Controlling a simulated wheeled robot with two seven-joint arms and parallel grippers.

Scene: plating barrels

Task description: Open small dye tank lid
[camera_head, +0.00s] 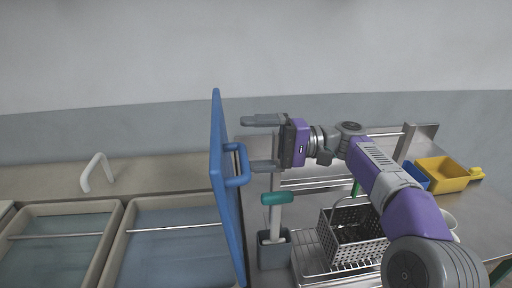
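A blue lid (220,165) stands upright, swung up on edge at the right side of a small tank (118,250), whose inside with bluish liquid is exposed. The lid's blue loop handle (238,165) faces right. My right gripper (254,144) is to the right of the lid, its two fingers spread wide apart, one above and one near the handle's level. It holds nothing that I can see. Whether the lower finger touches the handle I cannot tell. My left gripper is not in view.
Another tank (60,212) lies open on the left. A white faucet-like handle (97,170) stands behind the tanks. To the right are a perforated metal basket (352,238), a grey holder (272,252) with a teal-handled tool (277,198), and a yellow bin (442,175).

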